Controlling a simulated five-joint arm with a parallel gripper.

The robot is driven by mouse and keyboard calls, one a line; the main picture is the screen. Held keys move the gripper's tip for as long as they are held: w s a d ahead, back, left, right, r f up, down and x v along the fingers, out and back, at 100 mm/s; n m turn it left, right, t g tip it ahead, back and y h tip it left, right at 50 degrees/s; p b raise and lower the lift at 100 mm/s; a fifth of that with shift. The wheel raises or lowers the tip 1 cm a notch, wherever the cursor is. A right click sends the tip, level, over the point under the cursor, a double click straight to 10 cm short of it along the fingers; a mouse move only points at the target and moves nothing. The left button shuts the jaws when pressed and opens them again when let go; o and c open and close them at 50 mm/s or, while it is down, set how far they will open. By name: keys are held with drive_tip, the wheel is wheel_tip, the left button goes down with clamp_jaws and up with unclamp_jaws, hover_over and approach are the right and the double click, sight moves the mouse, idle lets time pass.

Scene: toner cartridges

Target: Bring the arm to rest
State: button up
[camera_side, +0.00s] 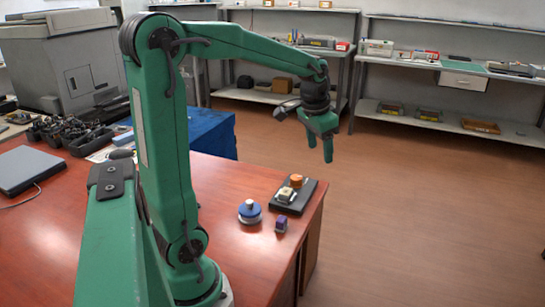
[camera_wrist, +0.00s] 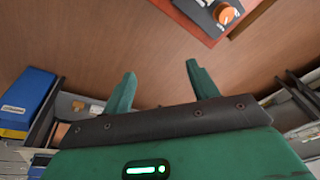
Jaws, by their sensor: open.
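My green gripper (camera_side: 326,152) hangs in the air above and beyond the far right part of the red-brown desk, fingers pointing down. In the wrist view my gripper (camera_wrist: 161,70) shows two fingers spread apart with only floor between them, so it is open and empty. The arm is raised and reaches out over the desk. No toner cartridge can be made out for certain.
Shelves line the back.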

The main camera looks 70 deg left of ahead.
drive_tip(key=s+d+t+h, duration=0.1)
drive_tip(key=s+d+t, duration=0.2)
drive_tip(key=s+d, duration=1.1)
drive_tip(key=shift+r+m, duration=0.15)
drive_tip(key=shift+m, duration=0.15)
